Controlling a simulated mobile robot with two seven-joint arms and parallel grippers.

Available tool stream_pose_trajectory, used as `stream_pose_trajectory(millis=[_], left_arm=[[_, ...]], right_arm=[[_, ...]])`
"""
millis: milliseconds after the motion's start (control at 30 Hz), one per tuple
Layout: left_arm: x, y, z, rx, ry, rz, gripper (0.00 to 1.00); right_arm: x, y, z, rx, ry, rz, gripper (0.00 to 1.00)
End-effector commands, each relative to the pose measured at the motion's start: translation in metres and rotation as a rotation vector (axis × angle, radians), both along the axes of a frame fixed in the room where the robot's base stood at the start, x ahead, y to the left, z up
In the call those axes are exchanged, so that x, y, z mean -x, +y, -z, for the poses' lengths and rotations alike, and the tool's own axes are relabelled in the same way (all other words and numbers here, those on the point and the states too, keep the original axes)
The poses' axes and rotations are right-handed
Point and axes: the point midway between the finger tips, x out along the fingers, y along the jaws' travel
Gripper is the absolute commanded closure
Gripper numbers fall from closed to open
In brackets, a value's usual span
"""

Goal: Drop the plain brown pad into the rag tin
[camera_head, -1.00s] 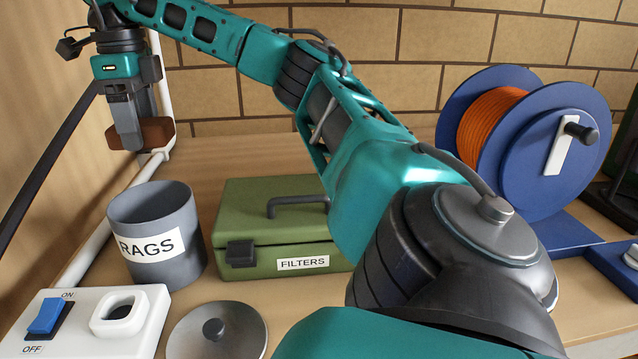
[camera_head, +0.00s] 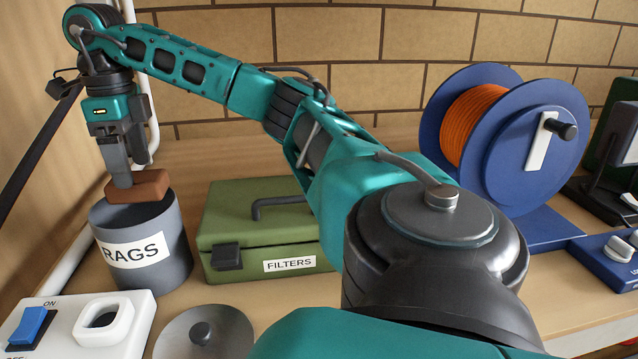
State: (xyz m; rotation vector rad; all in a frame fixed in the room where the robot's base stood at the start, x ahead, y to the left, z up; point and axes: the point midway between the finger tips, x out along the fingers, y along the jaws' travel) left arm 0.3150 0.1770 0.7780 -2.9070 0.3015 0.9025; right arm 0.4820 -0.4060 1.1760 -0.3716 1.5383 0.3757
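The plain brown pad (camera_head: 150,186) is held in my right gripper (camera_head: 124,182), which points down with its fingers shut on it. The pad sits over the open mouth of the grey rag tin (camera_head: 166,254), at about the height of its rim. The tin is labelled RAGS and stands upright on the bench. The pad and fingers hide part of the tin's opening, and I cannot tell whether the pad touches the rim. My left gripper is not in view.
A green box (camera_head: 228,212) labelled FILTERS stands right of the tin. A round grey lid (camera_head: 232,330) lies in front. A white switch panel (camera_head: 62,335) is at front left. A blue reel (camera_head: 545,150) with orange cable stands at the right. A wall is close on the left.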

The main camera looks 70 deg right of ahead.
Motion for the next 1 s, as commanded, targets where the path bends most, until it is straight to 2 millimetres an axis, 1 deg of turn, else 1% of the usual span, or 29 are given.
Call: stream_pose_trajectory(millis=[33, 200, 433, 567, 667, 1000], left_arm=[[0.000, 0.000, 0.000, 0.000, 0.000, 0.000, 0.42], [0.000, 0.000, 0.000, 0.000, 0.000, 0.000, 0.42], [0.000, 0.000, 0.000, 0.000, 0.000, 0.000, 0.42], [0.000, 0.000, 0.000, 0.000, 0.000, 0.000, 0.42], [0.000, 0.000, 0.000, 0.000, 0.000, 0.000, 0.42], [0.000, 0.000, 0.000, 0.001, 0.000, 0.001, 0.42]], right_arm=[[0.000, 0.000, 0.000, 0.000, 0.000, 0.000, 0.19], [0.000, 0.000, 0.000, 0.000, 0.000, 0.000, 0.03], [0.000, 0.000, 0.000, 0.000, 0.000, 0.000, 0.02], [0.000, 0.000, -0.005, 0.000, -0.001, -0.001, 0.02], [-0.001, 0.000, -0.013, 0.000, -0.004, -0.001, 0.02], [0.000, 0.000, -0.054, 0.002, -0.004, 0.002, 0.02]])
